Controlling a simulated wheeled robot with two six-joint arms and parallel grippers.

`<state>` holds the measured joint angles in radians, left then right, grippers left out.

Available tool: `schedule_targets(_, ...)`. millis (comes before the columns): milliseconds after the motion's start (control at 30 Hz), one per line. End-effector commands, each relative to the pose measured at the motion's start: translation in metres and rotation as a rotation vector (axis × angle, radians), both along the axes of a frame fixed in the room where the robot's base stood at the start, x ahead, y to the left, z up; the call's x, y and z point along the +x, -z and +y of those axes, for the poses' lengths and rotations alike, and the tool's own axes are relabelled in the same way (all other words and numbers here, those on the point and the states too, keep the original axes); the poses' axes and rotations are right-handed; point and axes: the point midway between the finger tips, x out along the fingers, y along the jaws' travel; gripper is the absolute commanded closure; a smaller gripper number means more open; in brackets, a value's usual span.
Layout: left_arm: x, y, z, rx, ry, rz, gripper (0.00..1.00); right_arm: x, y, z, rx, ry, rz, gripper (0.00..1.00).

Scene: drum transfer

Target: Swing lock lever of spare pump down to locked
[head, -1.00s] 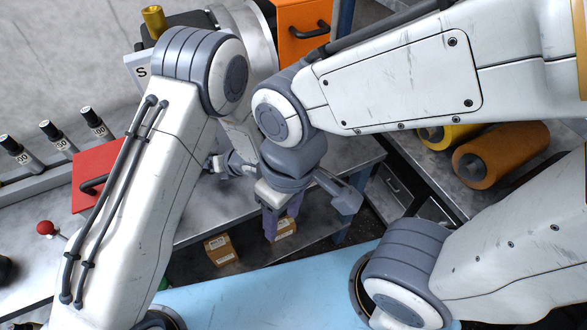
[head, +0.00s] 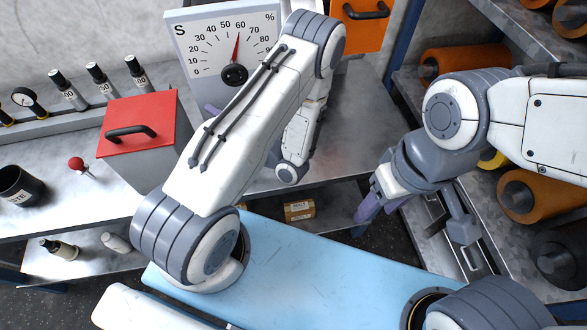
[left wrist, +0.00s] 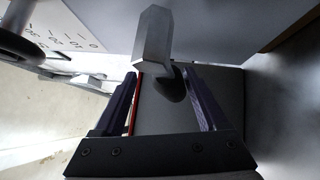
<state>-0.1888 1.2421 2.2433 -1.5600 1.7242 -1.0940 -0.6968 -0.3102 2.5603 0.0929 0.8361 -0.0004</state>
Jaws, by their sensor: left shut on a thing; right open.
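The spare pump shows as a white dial panel (head: 205,35) marked S at the back of the bench. A grey lever-like bar (left wrist: 154,40) with a dark rounded base is in the left wrist view; I take it for the lock lever. My left gripper (left wrist: 162,76) has its purple fingers on both sides of this bar and is shut on it. In the head view my left forearm hides most of that gripper and the lever. My right gripper (head: 379,208) is open and empty, hanging in front of the bench, well right of the pump.
A grey box with a red lid (head: 150,108) and a red ball knob (head: 77,163) stand left of the pump. Dark-capped cylinders line the back. Orange rolls (head: 540,192) fill the right shelf. A small carton (head: 299,210) lies under the bench.

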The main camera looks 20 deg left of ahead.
Motion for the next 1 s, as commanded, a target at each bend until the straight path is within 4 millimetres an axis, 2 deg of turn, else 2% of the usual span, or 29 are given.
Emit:
schedule_targets(33, -0.002, 0.003, -0.011, -0.004, 0.006, -0.003, 0.33, 0.000, 0.004, 0.000, 0.000, 0.000, 0.000, 0.45)
schedule_targets(267, -0.014, 0.009, -0.048, -0.009, -0.001, -0.006, 0.33, 0.000, 0.015, 0.000, 0.000, 0.000, 0.000, 0.45)
schedule_targets(500, -0.024, 0.016, -0.096, -0.011, 0.001, -0.010, 0.33, 0.000, 0.026, 0.000, 0.000, 0.000, 0.000, 0.45)
schedule_targets(700, -0.041, -0.016, -0.102, -0.142, -0.118, -0.223, 0.33, 0.000, 0.016, 0.000, 0.000, 0.000, 0.000, 0.45)
schedule_targets(1000, -0.072, -0.047, -0.117, -0.342, -0.308, -0.556, 0.33, 0.000, 0.007, 0.000, 0.000, 0.000, 0.000, 0.45)
